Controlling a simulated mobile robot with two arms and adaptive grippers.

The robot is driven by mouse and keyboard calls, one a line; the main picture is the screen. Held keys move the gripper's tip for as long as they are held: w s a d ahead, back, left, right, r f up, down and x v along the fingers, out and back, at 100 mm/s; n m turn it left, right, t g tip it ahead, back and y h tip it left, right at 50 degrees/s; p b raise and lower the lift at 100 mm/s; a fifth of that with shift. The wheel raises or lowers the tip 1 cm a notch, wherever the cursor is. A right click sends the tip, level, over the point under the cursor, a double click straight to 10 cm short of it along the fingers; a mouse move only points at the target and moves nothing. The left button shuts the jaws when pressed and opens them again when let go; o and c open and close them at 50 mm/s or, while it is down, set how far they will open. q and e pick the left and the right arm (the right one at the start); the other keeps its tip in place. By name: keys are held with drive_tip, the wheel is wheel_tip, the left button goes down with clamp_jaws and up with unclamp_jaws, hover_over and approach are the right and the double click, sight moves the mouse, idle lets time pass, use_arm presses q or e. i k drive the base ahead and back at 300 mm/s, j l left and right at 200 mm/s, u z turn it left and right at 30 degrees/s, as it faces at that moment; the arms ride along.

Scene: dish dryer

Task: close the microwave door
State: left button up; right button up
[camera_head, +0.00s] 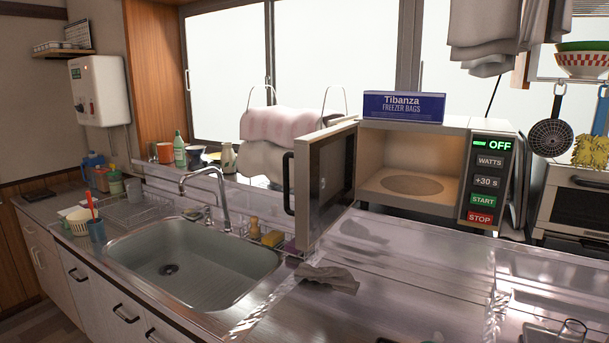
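The microwave (457,128) stands on the counter at right of centre, with its lit interior (405,187) showing and looking empty. Its door (327,181) is swung open on the left side and points out toward the viewer. The door's black handle (287,184) is on the door's near left edge. The control panel (487,182) on the right reads OFF. Neither of my grippers is in view.
A freezer bags box (403,107) lies on top of the microwave. The counter (400,290) before the microwave is mostly clear.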

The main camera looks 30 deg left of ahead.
sight(325, 161)
drive_tip(key=j+z, duration=0.1)
drive_tip(key=j, duration=0.6)
drive_tip(key=j+z, duration=0.1)
drive_tip(key=j, duration=0.6)
drive_tip(key=k+j+z, duration=0.1)
drive_tip(key=j, duration=0.55)
drive_tip(key=k+j+z, duration=0.1)
drive_tip(key=j, duration=0.6)
